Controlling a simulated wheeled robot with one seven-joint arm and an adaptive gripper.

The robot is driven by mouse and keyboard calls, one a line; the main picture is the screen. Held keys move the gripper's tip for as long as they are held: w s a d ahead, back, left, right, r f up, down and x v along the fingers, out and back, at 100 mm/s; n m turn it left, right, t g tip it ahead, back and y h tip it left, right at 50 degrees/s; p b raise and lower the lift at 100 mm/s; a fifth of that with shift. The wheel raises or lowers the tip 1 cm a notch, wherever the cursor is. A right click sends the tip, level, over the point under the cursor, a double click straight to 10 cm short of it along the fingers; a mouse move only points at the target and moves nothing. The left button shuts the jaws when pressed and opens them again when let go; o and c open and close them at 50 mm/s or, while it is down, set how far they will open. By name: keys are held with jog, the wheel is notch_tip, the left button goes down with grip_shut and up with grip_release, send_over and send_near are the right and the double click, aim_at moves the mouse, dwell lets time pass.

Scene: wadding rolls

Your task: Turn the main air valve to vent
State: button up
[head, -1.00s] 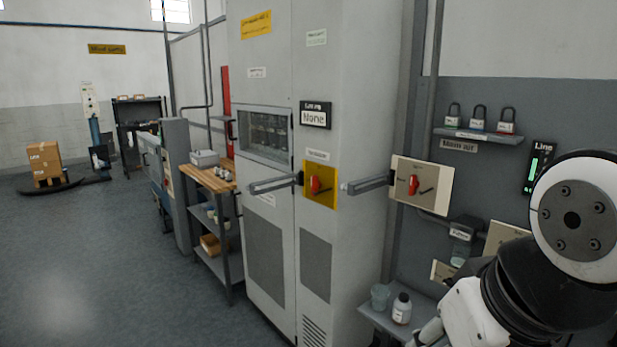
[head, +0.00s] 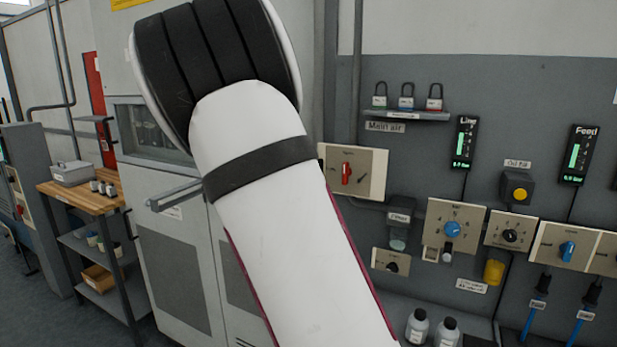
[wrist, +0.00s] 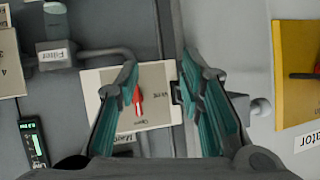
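The main air valve is a red handle (head: 347,174) on a cream plate (head: 373,172) on the grey wall panel, below a "Main air" label (head: 385,127). In the wrist view, which is turned over, the red handle (wrist: 138,98) lies along the line to a word that reads like "Open"; a word like "Vent" is beside it. My gripper (wrist: 160,72) is open, with teal-padded fingers spread over the plate. The left finger overlaps the handle's edge in the picture; I cannot tell if it touches. My arm hides the gripper in the head view.
A yellow isolator plate (wrist: 293,70) is at the right in the wrist view. A padlock shelf (head: 405,115) is above the valve. A cabinet (head: 170,260) stands left.

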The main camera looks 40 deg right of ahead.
aim_at(344, 172)
jog(key=w+d+r+h, duration=0.1)
jog(key=d+h, duration=0.1)
jog(key=d, duration=0.4)
jog(key=w+d+r+h, duration=0.2)
jog(key=d, duration=0.5)
jog(key=w+d+r+m+h, duration=0.1)
jog(key=w+d+r+h, duration=0.1)
jog(key=d, duration=0.4)
jog(key=shift+w+d+r+g+b, duration=0.2)
jog(key=shift+w+r+g+b, duration=0.05)
jog(key=shift+g+b, duration=0.15)
grip_shut()
